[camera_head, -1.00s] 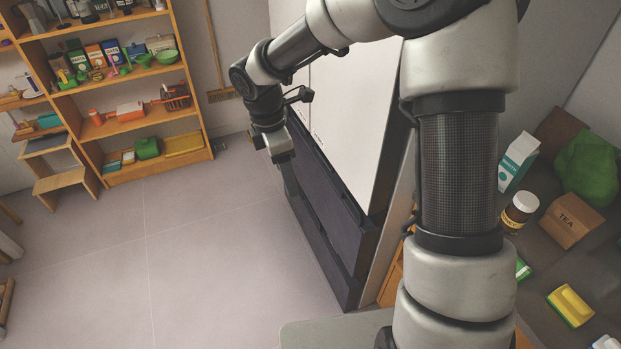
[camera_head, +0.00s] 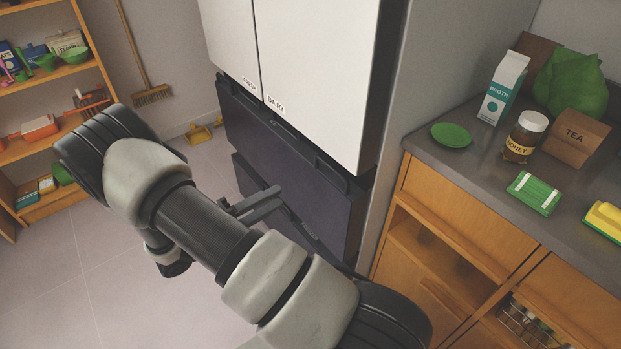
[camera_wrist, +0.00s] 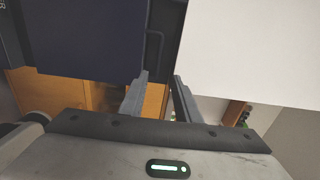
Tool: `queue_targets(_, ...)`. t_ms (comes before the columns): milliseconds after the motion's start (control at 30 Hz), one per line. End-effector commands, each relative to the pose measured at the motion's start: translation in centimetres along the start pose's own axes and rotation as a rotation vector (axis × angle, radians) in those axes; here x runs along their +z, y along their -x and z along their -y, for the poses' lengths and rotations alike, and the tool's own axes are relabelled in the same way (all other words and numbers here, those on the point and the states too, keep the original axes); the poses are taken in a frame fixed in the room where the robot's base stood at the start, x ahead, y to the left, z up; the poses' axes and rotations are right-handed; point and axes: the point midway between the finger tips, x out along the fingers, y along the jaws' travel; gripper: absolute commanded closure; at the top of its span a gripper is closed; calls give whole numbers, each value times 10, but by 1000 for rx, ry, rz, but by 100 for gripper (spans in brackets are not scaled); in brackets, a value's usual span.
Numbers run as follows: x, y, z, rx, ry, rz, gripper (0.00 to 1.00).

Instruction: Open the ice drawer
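The fridge has two dark drawers below its white doors. The upper dark drawer (camera_head: 280,135) and the lower dark drawer (camera_head: 330,212) both look shut, and I can read no ice label on either. My gripper (camera_head: 280,197) is in front of the lower drawer in the head view, partly hidden by my arm; contact cannot be told. In the wrist view my gripper (camera_wrist: 160,77) has its two fingers apart, with nothing between them. A dark panel (camera_wrist: 85,40) with a recessed grip edge (camera_wrist: 155,55) lies beyond the fingertips, beside a white panel (camera_wrist: 255,50).
Shelves (camera_head: 50,75) stand at the left.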

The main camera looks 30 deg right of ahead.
Motion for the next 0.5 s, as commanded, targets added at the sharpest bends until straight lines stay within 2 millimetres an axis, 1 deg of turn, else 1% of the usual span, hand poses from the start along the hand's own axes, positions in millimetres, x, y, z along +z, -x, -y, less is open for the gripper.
queue_targets(167, -2, -32, 0, 2, -3, -7, 70)
queue_targets(500, -3, -107, -2, 5, -4, -8, 70)
